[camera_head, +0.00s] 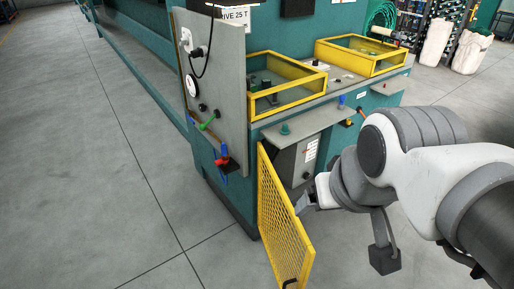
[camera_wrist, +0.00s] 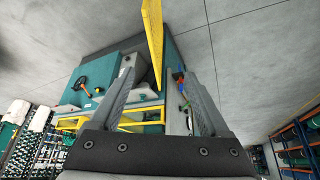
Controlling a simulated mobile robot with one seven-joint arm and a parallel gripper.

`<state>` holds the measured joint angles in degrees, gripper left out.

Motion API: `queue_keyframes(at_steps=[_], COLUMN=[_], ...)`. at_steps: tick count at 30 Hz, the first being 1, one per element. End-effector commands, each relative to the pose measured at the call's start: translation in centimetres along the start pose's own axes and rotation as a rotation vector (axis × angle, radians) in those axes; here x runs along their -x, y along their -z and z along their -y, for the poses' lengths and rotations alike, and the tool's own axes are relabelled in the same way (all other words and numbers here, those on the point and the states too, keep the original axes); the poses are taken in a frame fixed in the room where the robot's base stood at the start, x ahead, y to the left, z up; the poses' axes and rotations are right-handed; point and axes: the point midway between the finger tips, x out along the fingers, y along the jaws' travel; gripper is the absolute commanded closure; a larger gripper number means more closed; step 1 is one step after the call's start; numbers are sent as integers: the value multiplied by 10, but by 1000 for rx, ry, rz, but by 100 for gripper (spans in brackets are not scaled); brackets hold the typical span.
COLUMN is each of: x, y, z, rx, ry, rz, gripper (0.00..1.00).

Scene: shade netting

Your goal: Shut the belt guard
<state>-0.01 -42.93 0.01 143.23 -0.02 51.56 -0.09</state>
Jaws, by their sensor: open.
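The belt guard (camera_head: 283,222) is a yellow mesh panel standing open, swung outward from the machine's front. A dark handle (camera_head: 290,283) shows at its lower outer corner. My gripper (camera_head: 303,203) is just right of the panel, on the side facing the machine's opening; contact cannot be told. In the wrist view my gripper (camera_wrist: 165,85) has its two fingers spread apart. The guard (camera_wrist: 153,35) shows there nearly edge-on as a yellow strip between and beyond the fingers. Nothing is held.
The green machine (camera_head: 228,195) has a grey box (camera_head: 297,160) in the opening beside the guard. A grey upright panel (camera_head: 218,100) with switches and two yellow-framed trays (camera_head: 288,92) are above. Open concrete floor (camera_head: 100,170) lies to the left and front.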

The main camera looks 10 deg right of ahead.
Motion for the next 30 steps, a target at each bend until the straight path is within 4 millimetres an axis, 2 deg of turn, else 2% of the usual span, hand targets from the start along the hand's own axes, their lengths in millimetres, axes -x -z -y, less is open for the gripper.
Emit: queue_keyframes(at_steps=[1, 5, 12, 20, 27, 30], x=[-3, -26, -109, -208, -302, -331], y=[0, -2, -5, -16, -38, -48], z=[0, 0, 3, 13, 28, 33], rx=[12, 109, 521, 1014, 1460, 1602], ry=[-1, -12, -28, 18, 119, 164], rz=[5, 43, 184, 341, 465, 502], gripper=[32, 55, 98, 100, 100, 100])
